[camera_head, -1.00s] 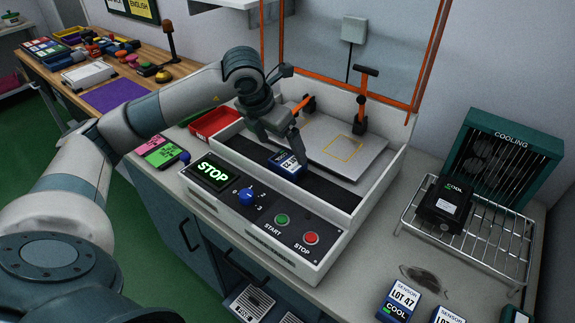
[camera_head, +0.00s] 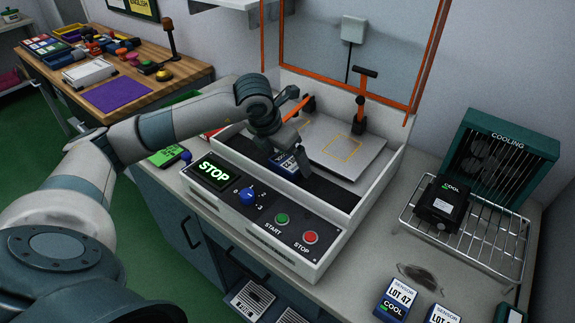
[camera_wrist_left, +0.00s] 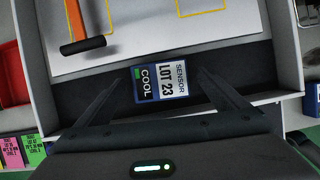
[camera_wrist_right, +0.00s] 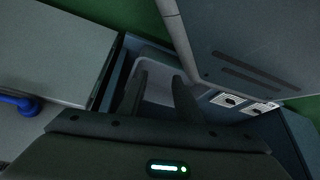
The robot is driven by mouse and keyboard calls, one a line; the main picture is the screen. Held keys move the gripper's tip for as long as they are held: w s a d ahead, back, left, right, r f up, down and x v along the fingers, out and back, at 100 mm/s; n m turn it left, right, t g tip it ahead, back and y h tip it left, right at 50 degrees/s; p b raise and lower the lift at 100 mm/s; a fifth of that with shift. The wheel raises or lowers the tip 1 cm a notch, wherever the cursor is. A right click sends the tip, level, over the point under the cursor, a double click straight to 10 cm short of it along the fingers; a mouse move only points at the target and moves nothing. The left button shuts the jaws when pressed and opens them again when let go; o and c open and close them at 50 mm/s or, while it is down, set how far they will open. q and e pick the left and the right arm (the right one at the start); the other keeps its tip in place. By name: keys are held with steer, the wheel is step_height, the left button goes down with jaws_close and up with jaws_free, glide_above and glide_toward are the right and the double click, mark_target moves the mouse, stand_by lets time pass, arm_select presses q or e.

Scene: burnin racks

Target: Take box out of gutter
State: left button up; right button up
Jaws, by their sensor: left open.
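The box (camera_wrist_left: 161,81), blue with a white label reading SENSOR LOT 23 COOL, lies in the dark gutter (camera_head: 325,189) of the white machine, between its front panel and the grey plate. My left gripper (camera_head: 292,163) is open over the box. In the left wrist view its fingers (camera_wrist_left: 157,84) reach toward the box's two sides with gaps showing. In the head view the gripper partly hides the box (camera_head: 283,166). My right gripper (camera_wrist_right: 160,78) has its fingers apart and empty, beside cabinet surfaces in the right wrist view.
The machine's front panel (camera_head: 262,213) carries a STOP display, a blue knob and two buttons. A wire rack (camera_head: 480,240) with a dark COOL box and several sensor boxes (camera_head: 396,299) are at the right.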

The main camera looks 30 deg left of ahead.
mark_target(286, 162)
arm_select(q)
steer(key=c, duration=1.3)
arm_select(e)
steer(key=shift+a, duration=0.1)
arm_select(q)
steer(key=shift+o, duration=0.2)
steer(key=shift+r, duration=0.2)
steer(key=shift+r+b, duration=0.4)
steer(key=shift+r, duration=0.2)
step_height(286, 162, up, 2)
steer(key=shift+r+b, duration=0.25)
steer(key=shift+b, duration=0.2)
steer(key=d+r+b, duration=0.2)
steer(key=d+r, duration=0.5)
steer(key=d, duration=0.4)
steer(key=shift+d, duration=0.35)
arm_select(e)
steer(key=w+a+r+t, duration=0.1)
steer(key=w, duration=0.5)
steer(key=shift+a+r, duration=0.2)
